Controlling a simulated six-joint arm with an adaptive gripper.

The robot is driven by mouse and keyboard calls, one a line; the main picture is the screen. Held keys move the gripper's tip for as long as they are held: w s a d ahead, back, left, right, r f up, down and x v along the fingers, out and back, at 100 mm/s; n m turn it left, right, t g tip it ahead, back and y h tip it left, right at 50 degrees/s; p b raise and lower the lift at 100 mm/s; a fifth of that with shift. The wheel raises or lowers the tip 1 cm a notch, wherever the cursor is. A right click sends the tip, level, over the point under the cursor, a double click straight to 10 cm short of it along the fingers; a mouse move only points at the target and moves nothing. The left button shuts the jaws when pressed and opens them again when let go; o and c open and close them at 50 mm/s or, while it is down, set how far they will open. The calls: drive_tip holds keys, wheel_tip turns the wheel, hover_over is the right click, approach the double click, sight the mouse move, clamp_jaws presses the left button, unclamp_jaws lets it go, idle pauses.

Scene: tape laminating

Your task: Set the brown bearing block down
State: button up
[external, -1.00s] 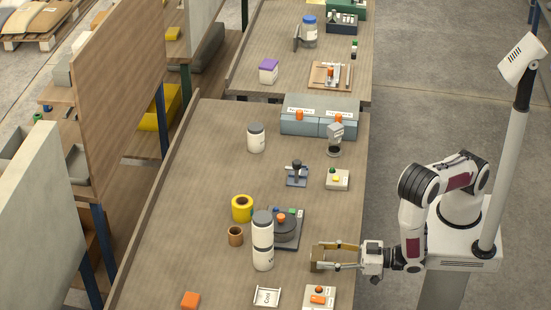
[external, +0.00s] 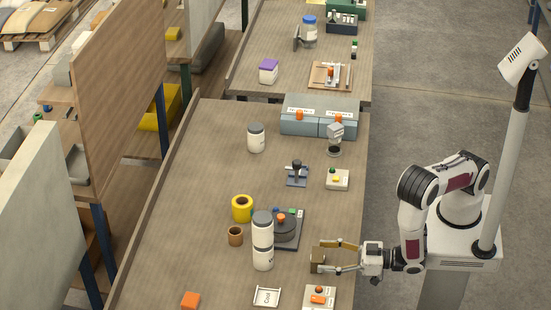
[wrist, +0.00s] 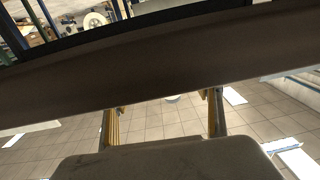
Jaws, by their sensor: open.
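The brown bearing block (external: 316,261) sits on the wooden table near its right edge in the external view. My gripper (external: 320,256) reaches in from the right, with its two fingers open on either side of the block. A small gap shows between the far finger and the block; whether the near finger touches it is hard to tell. In the wrist view both fingers of my gripper (wrist: 163,115) show spread apart, and I cannot make out the block for certain there.
A white tray marked Cold (external: 267,296) and a button box (external: 319,298) lie nearer the front.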

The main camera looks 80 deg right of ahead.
drive_tip(key=shift+s+d, duration=0.1)
drive_tip(key=shift+s, duration=2.4)
drive_tip(key=c, duration=0.6)
